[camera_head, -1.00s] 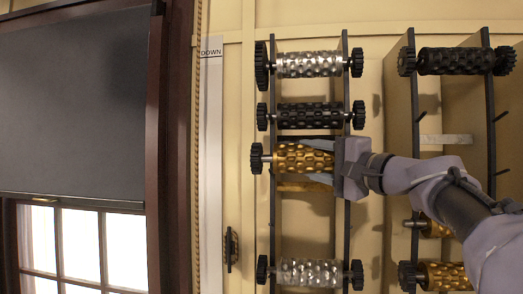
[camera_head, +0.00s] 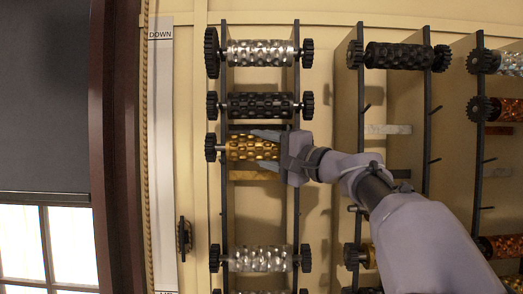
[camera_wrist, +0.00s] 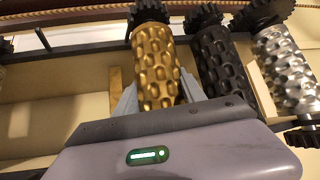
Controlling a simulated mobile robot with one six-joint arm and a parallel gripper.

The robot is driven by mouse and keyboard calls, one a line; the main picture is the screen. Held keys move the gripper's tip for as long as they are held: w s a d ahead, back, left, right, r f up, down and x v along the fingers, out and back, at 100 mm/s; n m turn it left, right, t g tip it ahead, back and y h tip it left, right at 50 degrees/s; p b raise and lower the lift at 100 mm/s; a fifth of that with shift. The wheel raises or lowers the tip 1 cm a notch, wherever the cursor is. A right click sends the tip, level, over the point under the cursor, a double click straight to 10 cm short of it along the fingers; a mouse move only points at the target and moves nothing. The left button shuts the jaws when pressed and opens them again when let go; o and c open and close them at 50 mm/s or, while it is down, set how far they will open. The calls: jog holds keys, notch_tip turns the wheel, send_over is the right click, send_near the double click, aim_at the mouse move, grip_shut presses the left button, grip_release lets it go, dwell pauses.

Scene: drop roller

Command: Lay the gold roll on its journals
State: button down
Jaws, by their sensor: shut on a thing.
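The gold roll (camera_head: 252,148) is dimpled, with a black gear at its left end. It lies level across the left rack (camera_head: 225,190), between a black roll above and an empty slot with a wooden label below. My gripper (camera_head: 262,146) is shut on it from the right, with a finger along its side; in the wrist view the fingers flank the gold roll (camera_wrist: 158,68). The roll's left shaft is at the left rail; I cannot tell whether it rests in its journal. Its right end is hidden behind my gripper.
A black roll (camera_head: 260,105) sits close above, with a silver roll (camera_head: 260,53) over it. Another silver roll (camera_head: 258,259) is lower on the same rack. A second rack (camera_head: 361,185) stands to the right, behind my arm. A dark blind (camera_head: 45,100) is at left.

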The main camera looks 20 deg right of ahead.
jog(key=f, duration=0.2)
jog(key=w+f, duration=0.1)
jog(key=shift+d+m, duration=0.25)
jog(key=shift+m, duration=0.05)
jog(key=c, duration=0.6)
grip_release()
jog(key=r+b+v, duration=0.1)
jog(key=b+v, duration=0.2)
jog(key=v, duration=0.6)
jog(key=r+b+v, duration=0.2)
jog(key=b+v, duration=0.1)
jog(key=v, duration=0.5)
jog(key=shift+s+a, duration=0.15)
jog(key=shift+s, duration=0.6)
jog(key=shift+f, duration=0.1)
